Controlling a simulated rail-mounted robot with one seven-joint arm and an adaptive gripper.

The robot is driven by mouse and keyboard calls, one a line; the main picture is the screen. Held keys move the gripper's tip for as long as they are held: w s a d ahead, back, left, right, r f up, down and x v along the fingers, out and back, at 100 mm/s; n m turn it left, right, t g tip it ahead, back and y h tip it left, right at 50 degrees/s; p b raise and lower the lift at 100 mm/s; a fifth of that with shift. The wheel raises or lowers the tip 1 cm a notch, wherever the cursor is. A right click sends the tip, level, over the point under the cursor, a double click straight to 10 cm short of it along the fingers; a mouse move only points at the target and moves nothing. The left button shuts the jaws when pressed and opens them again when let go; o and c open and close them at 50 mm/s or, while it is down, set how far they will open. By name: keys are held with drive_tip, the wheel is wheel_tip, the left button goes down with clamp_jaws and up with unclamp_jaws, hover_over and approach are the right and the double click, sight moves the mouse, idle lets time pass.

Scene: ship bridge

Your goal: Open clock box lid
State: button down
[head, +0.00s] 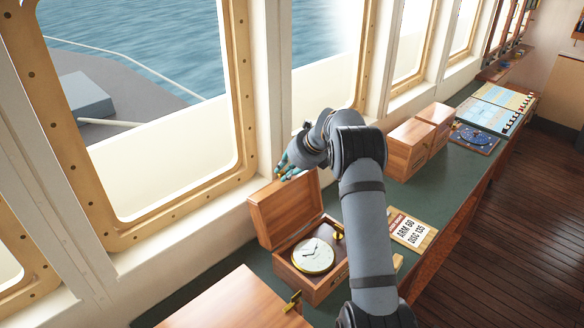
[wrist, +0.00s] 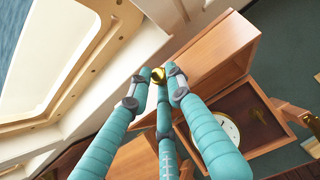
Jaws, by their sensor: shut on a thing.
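The wooden clock box (head: 328,290) sits on the green counter below the windows, with a round white clock (head: 313,254) inside. Its lid (head: 284,208) stands raised, roughly upright, at the window side. In the wrist view the lid (wrist: 218,55) is to the right of the fingers, and the clock (wrist: 230,127) is partly hidden by a finger. My gripper (head: 284,164) is at the lid's top edge. In the wrist view its teal fingers (wrist: 157,88) close around a small brass knob (wrist: 158,74). The knob is hidden in the head view.
A wooden box (head: 235,302) stands in front at the lower left. A lettered placard (head: 408,230) lies right of the clock box. More wooden boxes (head: 410,147) and a blue chart disc (head: 474,139) are farther along the counter (head: 385,192). The window wall is close behind the lid.

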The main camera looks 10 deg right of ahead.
drive_tip(key=shift+w+a+r, duration=0.25)
drive_tip(key=shift+a+r, duration=0.1)
drive_tip(key=shift+r, duration=0.05)
drive_tip(key=c, duration=2)
unclamp_jaws()
drive_tip(key=o, duration=0.4)
drive_tip(key=shift+w+a+f, duration=0.15)
drive_tip(key=shift+f, duration=0.2)
drive_tip(key=shift+d, duration=0.2)
drive_tip(key=shift+s+d+r, duration=0.15)
drive_tip(key=shift+s+r, duration=0.05)
drive_tip(key=v, duration=1.1)
drive_tip(key=shift+s+r, duration=0.2)
drive_tip(key=shift+r, duration=0.1)
